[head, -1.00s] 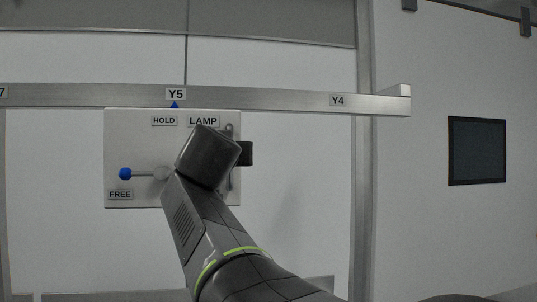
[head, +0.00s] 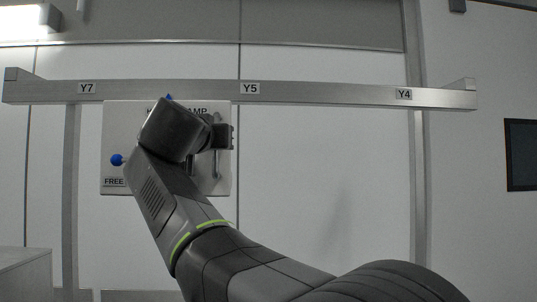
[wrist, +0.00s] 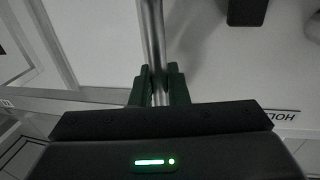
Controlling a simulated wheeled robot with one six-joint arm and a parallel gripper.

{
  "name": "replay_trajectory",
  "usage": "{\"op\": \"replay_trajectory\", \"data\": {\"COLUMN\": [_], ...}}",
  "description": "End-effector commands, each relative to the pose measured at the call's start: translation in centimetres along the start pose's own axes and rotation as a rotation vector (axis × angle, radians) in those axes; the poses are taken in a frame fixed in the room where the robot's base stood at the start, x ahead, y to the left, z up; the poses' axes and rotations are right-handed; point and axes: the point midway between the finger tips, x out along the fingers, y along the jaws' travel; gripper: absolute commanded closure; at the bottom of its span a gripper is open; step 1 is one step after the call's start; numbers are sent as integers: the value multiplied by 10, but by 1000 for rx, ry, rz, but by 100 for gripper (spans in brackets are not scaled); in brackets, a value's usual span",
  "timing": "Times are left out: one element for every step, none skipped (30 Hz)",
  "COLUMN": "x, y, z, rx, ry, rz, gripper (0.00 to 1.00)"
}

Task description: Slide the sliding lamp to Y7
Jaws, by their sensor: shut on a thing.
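The sliding lamp's pale plate (head: 118,130) hangs on the metal rail (head: 330,93) in the head view. Its blue pointer (head: 169,97) stands between the Y7 label (head: 87,88) and the Y5 label (head: 250,88), about midway. A lever with a blue knob (head: 117,160) points left, just above the FREE label (head: 114,182). The HOLD label is mostly hidden behind my arm. In the wrist view my gripper (wrist: 160,92) is shut on the upright metal handle (wrist: 152,35), with a green finger on each side. In the head view the handle (head: 217,160) is partly covered.
The Y4 label (head: 404,93) is at the rail's right part. The rail face between the pointer and Y7 looks clear. A dark wall panel (head: 522,155) is at the far right. A pale cabinet (head: 25,272) stands at the lower left.

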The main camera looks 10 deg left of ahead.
Motion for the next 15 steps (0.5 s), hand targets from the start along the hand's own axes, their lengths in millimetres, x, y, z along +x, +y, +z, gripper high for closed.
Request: {"op": "replay_trajectory", "data": {"x": [-3, -4, -7, -9, -11, -13, -16, -17, -20, -22, -24, -26, -28, -29, -31], "y": [-17, -26, -38, -48, -58, -72, -81, -92, -104, -114, -123, -134, -142, -150, -160], "z": [3, 3, 2, 2, 2, 1, 0, 0, 0, -1, -1, -1, -2, -2, -2], "rx": [-1, -2, -2, -3, -3, -4, -3, -3, -3, -4, -3, -3, -3, -4, -3], "ry": [-2, -2, -3, -2, -3, -3, -2, -3, -3, -3, -3, -3, -3, -3, -3], "rz": [-7, -7, -7, -8, -7, -7, -7, -7, -7, -6, -6, -5, -4, -4, -4], "gripper": [100, 100, 100, 100, 100, 100, 100, 100, 100, 100, 100, 100, 100, 100, 100]}}
